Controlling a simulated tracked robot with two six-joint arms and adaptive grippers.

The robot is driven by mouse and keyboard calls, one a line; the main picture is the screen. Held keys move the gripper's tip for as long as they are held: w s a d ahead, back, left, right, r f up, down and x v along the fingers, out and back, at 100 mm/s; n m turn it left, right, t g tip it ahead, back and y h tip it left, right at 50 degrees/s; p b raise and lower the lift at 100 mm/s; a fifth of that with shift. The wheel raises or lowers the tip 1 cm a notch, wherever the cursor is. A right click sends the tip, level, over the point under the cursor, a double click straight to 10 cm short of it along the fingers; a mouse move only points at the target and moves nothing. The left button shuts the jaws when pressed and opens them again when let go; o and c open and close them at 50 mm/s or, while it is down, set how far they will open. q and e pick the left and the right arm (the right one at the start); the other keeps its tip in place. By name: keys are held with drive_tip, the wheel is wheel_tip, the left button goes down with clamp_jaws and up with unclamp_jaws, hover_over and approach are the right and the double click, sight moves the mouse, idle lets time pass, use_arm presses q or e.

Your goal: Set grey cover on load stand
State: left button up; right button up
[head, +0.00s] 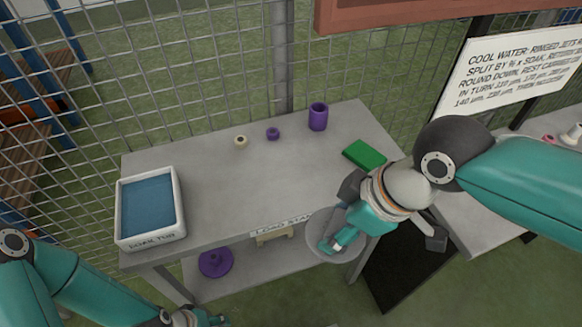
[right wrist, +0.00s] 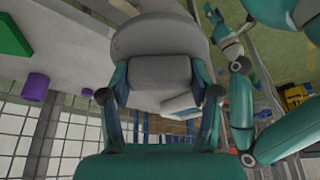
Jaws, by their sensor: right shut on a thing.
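The load stand (head: 235,190) is a grey table with a "LOAD STAN…" label on its front edge, partly covered. My right gripper (head: 340,238) is shut on the round grey cover (head: 317,228), at the table's front right corner in the head view. The cover seems to overhang the front edge; I cannot tell whether it touches the table. In the right wrist view the grey cover (right wrist: 160,32) sits between the fingers, partly hidden by them. My left gripper (head: 200,318) is at the bottom edge of the head view, too cut off to read its fingers.
A white tub (head: 178,205) of blue liquid stands at the table's left end. A cream ring (head: 240,141), purple ring (head: 273,133), purple cylinder (head: 318,116) and green block (head: 364,153) line the back and right. A purple disc (head: 215,262) lies below. The tabletop's middle is clear.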

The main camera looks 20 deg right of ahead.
drive_tip(key=w+f, duration=0.1)
drive_tip(key=w, duration=0.5)
drive_tip(key=w+p, duration=0.1)
drive_tip(key=w, duration=0.5)
drive_tip(key=w+f, duration=0.1)
drive_tip(key=w, duration=0.6)
drive_tip(key=shift+a+f, duration=0.3)
drive_tip(key=shift+a, duration=0.05)
drive_tip(key=shift+f, duration=2)
drive_tip(key=shift+w+f, duration=0.2)
